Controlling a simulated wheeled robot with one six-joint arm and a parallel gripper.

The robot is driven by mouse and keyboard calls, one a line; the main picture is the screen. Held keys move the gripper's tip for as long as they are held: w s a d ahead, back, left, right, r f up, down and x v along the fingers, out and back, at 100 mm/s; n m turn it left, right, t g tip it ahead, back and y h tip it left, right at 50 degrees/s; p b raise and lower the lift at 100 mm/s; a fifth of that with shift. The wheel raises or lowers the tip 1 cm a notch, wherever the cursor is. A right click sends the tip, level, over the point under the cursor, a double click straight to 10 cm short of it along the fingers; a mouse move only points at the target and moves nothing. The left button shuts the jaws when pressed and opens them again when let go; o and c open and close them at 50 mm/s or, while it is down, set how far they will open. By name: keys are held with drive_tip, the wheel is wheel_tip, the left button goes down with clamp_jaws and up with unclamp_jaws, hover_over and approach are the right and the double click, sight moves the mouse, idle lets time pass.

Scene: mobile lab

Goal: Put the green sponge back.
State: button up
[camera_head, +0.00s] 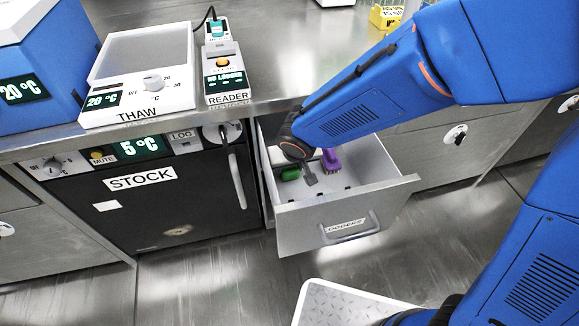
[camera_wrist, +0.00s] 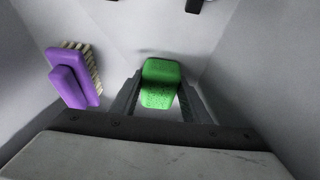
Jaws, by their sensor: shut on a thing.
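The green sponge (camera_wrist: 160,84) is between the two fingers of my gripper (camera_wrist: 158,92) in the wrist view, and the gripper is shut on it. In the head view the sponge (camera_head: 290,174) shows as a small green patch inside the open drawer (camera_head: 345,217). My gripper (camera_head: 309,177) reaches down into that drawer from above. The arm hides part of the drawer's inside. Whether the sponge touches the drawer floor I cannot tell.
A purple brush (camera_wrist: 75,76) with pale bristles lies in the drawer beside the sponge; it also shows in the head view (camera_head: 331,160). The black STOCK fridge (camera_head: 170,205) stands left of the drawer. The READER (camera_head: 225,80) and THAW (camera_head: 140,75) devices stand on the counter above.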

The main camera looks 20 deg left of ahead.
drive_tip(key=shift+f, duration=0.15)
drive_tip(key=o, duration=1)
drive_tip(key=v, duration=1.2)
drive_tip(key=shift+r, duration=0.2)
